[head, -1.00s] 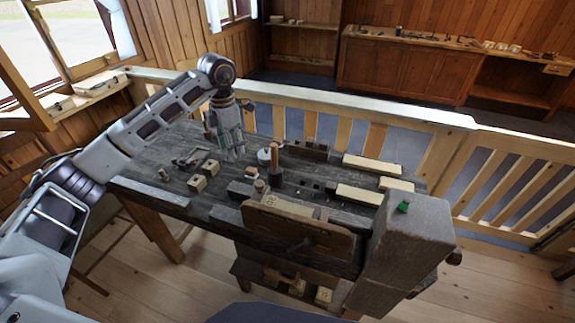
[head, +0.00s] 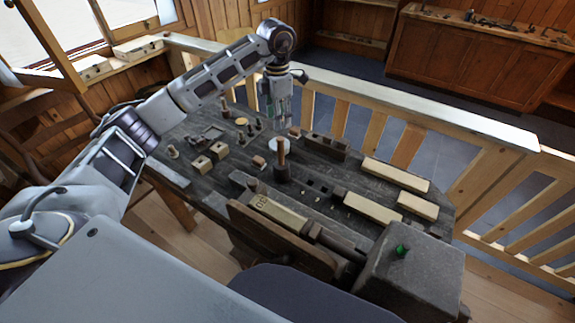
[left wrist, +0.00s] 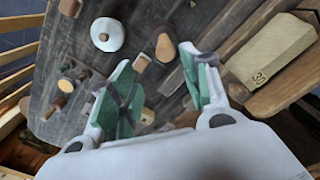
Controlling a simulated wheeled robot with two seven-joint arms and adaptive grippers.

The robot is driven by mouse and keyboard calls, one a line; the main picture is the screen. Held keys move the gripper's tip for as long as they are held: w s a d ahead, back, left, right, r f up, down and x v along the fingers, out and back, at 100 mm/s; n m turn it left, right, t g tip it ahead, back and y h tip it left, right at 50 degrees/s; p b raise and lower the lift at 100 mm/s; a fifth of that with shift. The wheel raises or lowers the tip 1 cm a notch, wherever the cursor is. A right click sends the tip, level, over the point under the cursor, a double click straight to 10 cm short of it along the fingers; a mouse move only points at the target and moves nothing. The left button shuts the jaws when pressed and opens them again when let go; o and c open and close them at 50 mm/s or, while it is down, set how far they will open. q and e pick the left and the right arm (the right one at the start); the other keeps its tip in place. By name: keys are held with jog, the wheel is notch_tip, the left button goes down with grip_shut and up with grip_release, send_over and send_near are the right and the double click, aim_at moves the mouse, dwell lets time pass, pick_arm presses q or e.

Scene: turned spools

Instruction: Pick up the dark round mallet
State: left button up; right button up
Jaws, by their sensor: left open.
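The dark round mallet (head: 282,174) stands upright on the grey workbench (head: 228,172), its dark head down and its brown wooden handle up. My left gripper (head: 280,119) hangs open and empty, pointing down, above and behind the mallet in the head view, apart from it. In the left wrist view the mallet (left wrist: 165,47) shows end-on, its orange-brown handle end toward me, just beyond the gap between the green-padded fingers of my left gripper (left wrist: 160,62). My right gripper is not in view.
A white round piece with a knob (head: 277,146) lies close behind the mallet. Small wooden blocks (head: 201,164) and turned pieces are to the left. Pale wooden bars (head: 372,208) lie to the right. A wooden railing (head: 390,130) runs behind the bench.

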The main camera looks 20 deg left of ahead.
aim_at(279, 138)
pick_arm(q)
jog(key=shift+s+a+r, duration=0.1)
jog(key=shift+s, duration=0.05)
jog(key=shift+f, duration=0.6)
notch_tip(279, 138, down, 6)
jog(key=shift+p, duration=0.55)
jog(key=shift+f, duration=0.75)
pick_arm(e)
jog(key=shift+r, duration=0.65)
pick_arm(q)
jog(key=shift+f, duration=0.1)
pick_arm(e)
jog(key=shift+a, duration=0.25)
